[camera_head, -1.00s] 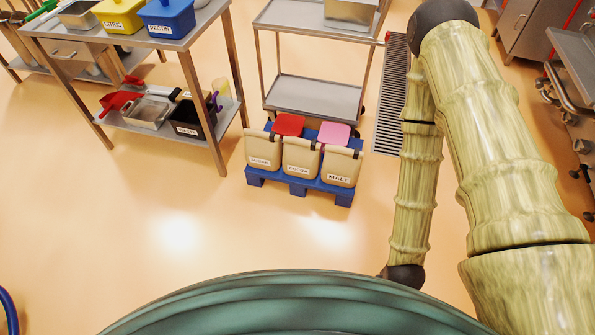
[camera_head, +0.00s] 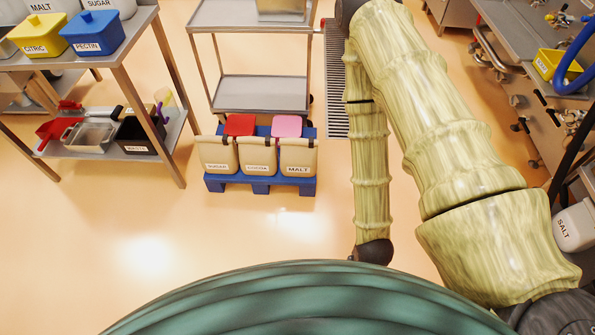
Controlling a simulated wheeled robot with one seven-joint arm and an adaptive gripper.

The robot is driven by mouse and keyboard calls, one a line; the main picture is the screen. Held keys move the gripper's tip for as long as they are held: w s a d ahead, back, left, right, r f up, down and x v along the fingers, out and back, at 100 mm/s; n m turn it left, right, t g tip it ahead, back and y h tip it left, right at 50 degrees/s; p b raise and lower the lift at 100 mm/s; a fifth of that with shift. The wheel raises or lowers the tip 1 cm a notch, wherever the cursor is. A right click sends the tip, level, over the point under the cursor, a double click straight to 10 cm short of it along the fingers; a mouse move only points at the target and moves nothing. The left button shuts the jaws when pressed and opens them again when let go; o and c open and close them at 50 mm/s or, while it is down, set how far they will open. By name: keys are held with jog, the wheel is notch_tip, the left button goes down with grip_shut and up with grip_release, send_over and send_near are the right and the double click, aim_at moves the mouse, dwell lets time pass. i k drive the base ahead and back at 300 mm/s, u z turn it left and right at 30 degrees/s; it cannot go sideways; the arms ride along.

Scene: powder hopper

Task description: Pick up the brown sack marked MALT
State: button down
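A tan-brown, box-shaped sack labelled MALT (camera_head: 298,158) stands upright at the right end of a low blue pallet (camera_head: 262,188) on the floor. Dark clips show at its top corners. Two similar tan sacks, SUGAR (camera_head: 217,156) and COCOA (camera_head: 257,156), stand close beside it on the left. My arm passes to the right of the pallet, apart from the MALT sack. My gripper does not show in this view.
A steel rack (camera_head: 262,94) stands behind the pallet. A table (camera_head: 122,60) at left holds tubs, one also marked MALT (camera_head: 40,7). A white SALT container (camera_head: 575,226) is at right. Floor in front of the pallet is clear.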

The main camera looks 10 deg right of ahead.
aim_at(299, 156)
jog(key=z, duration=1.75)
jog(key=i, duration=2)
jog(key=u, duration=3)
